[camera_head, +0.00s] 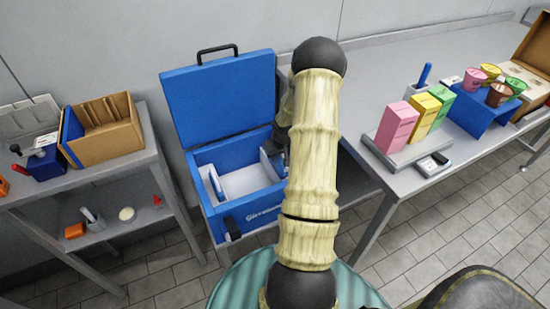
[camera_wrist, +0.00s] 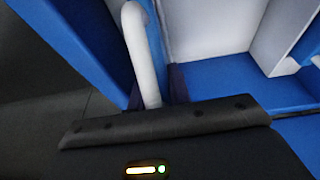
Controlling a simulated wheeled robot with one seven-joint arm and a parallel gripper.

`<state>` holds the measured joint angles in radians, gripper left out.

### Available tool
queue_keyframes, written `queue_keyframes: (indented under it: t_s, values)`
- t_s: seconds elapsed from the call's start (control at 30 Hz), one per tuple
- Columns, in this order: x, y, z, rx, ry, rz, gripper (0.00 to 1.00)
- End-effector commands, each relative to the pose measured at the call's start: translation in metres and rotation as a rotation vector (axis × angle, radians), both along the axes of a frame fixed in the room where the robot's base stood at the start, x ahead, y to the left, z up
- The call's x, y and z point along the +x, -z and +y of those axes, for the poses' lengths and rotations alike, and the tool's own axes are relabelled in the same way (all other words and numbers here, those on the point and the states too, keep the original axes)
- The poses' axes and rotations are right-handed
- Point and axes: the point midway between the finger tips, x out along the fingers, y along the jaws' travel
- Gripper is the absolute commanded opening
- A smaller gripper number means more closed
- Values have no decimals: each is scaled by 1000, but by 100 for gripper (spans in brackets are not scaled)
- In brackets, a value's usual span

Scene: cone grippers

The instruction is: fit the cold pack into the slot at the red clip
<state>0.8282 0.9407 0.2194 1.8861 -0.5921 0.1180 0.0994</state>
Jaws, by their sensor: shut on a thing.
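The blue cooler box (camera_head: 205,222) stands open with its lid (camera_head: 220,98) raised and a white interior. My gripper (camera_wrist: 157,88) is shut on a thin white-edged piece, seemingly the cold pack (camera_wrist: 146,50), which stands between its dark fingers in the wrist view. Blue walls and a white interior (camera_wrist: 210,25) lie around it there. In the head view my gripper is over the right side of the box, largely hidden behind my arm, and the held piece cannot be made out. I cannot make out the red clip or its slot; whether the pack touches a slot is unclear.
A blue-and-white panel (camera_head: 216,184) stands inside the box at left. A shelf unit with a cardboard box (camera_head: 105,142) is at left. A bench at right carries pink, yellow and green cartons (camera_head: 397,127) and a blue stand with cups (camera_head: 480,118).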

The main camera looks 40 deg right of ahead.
Motion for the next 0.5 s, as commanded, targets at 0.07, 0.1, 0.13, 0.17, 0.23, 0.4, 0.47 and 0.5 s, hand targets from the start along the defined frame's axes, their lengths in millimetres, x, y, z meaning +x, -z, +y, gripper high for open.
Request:
queue_keyframes:
  t_s: [0.07, 0.1, 0.13, 0.17, 0.23, 0.4, 0.47, 0.5]
  values:
    - [13, 19, 5, 19, -12, -19, 0]
    - [14, 20, 3, 21, -12, -20, 0]
    - [15, 21, 2, 22, -11, -19, 0]
    - [15, 22, 1, 25, -10, -18, 0]
    - [17, 25, -2, 29, -9, -18, 0]
    - [19, 33, -9, 41, -4, -13, 40]
    - [19, 36, -10, 46, -3, -9, 40]
    - [18, 39, -9, 53, -4, -3, 40]
